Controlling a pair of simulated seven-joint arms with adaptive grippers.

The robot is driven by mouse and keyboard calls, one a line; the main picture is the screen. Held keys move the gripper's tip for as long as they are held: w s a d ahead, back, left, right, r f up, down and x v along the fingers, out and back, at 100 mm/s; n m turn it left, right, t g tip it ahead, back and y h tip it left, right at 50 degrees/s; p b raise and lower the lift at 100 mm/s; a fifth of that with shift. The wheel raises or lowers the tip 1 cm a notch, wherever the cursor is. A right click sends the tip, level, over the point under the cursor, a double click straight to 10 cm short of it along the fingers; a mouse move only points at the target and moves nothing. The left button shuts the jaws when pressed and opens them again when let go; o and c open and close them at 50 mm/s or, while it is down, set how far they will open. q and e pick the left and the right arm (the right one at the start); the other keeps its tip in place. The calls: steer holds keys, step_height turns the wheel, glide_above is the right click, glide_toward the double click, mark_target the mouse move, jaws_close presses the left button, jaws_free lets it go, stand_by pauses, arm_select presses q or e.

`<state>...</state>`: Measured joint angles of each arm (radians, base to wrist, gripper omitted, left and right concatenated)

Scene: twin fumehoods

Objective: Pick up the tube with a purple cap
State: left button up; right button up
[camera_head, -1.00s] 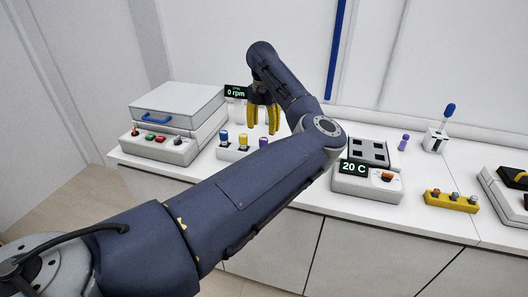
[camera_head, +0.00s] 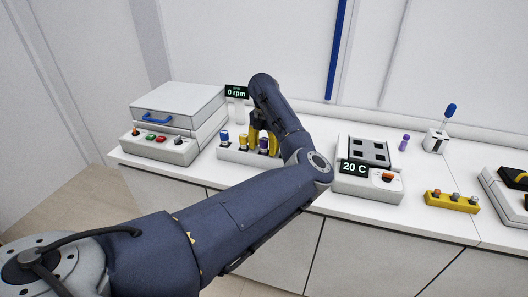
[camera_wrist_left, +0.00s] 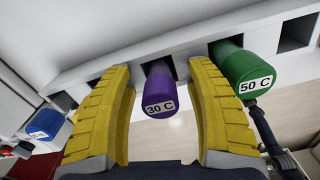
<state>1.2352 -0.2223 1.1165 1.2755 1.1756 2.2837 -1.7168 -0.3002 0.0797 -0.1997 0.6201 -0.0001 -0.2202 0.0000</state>
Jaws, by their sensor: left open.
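The tube with a purple cap (camera_wrist_left: 160,92), labelled 30 C, stands in the white rack (camera_head: 228,155). My left gripper (camera_wrist_left: 160,70) is open, with one yellow finger on each side of the purple cap in the left wrist view. The cap appears apart from both fingers. In the head view the left gripper (camera_head: 262,138) is low over the rack, partly hidden by my wrist. My right gripper is not in view.
A green-capped tube (camera_wrist_left: 240,68), labelled 50 C, stands close beside the right finger. A blue-capped tube (camera_head: 224,137) is at the rack's left. A separate purple item (camera_head: 404,142) stands right of the 20 C device (camera_head: 367,185). A grey-lidded machine (camera_head: 178,105) is left.

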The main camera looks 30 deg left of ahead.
arm_select(q)
steer(key=shift+f, duration=0.15)
steer(key=shift+c, duration=0.3)
jaws_close()
